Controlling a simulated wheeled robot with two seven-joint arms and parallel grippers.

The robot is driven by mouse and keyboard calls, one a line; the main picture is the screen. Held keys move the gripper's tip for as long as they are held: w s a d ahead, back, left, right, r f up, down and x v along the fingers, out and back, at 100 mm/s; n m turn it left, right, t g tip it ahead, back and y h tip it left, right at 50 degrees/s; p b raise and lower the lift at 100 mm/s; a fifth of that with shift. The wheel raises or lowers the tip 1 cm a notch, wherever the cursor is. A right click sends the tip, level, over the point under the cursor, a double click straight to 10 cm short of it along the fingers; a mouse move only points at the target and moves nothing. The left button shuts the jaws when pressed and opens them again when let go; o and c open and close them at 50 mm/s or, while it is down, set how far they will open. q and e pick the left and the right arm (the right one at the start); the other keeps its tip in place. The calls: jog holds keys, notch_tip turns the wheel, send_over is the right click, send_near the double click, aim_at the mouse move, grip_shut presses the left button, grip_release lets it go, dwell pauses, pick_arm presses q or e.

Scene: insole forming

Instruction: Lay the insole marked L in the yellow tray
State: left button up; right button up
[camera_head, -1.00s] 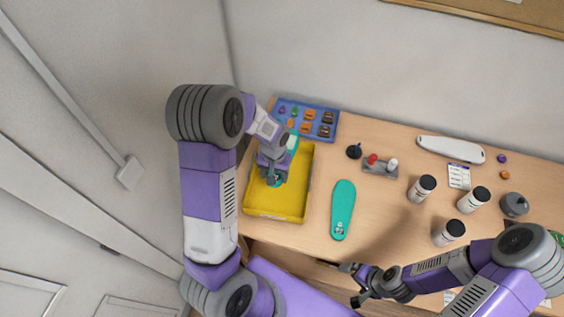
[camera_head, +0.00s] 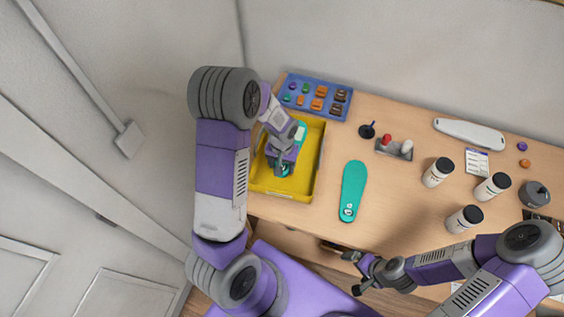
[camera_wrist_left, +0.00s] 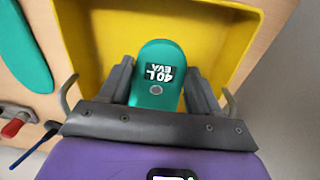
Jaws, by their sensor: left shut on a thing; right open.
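The yellow tray (camera_head: 268,184) stands at the left end of the table. My left gripper (camera_head: 283,165) is over the inside of the tray, shut on a teal insole (camera_head: 301,132). In the left wrist view this insole (camera_wrist_left: 158,62) reads "40 L EVA" and sits between the two fingers (camera_wrist_left: 157,88), with the yellow tray (camera_wrist_left: 215,28) around and behind it. Whether it touches the tray floor I cannot tell. The gripper hides part of it. My right gripper (camera_head: 353,272) is open and empty by the table's front edge.
Another teal insole (camera_head: 354,186) lies on the table right of the tray. A blue tray of small parts (camera_head: 330,92) is behind. Bottles (camera_head: 438,172), a grey holder (camera_head: 394,148) and a white insole-shaped piece (camera_head: 470,133) stand or lie further right.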

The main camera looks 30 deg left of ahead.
pick_arm(q)
notch_tip(320, 180, down, 5)
jog(key=b, duration=0.2)
jog(key=shift+r+b, duration=0.2)
jog(key=shift+b, duration=0.2)
jog(key=shift+f+b, duration=0.9)
jog(key=shift+f, duration=0.1)
jog(key=shift+f+b, duration=0.3)
jog(key=shift+f, duration=0.05)
jog(key=o, duration=1.1)
jog(key=shift+o, duration=0.9)
jog(key=shift+r, duration=0.15)
jog(key=shift+r+p, duration=3.65)
jog(key=shift+r, duration=1.3)
jog(key=shift+s+f, duration=0.1)
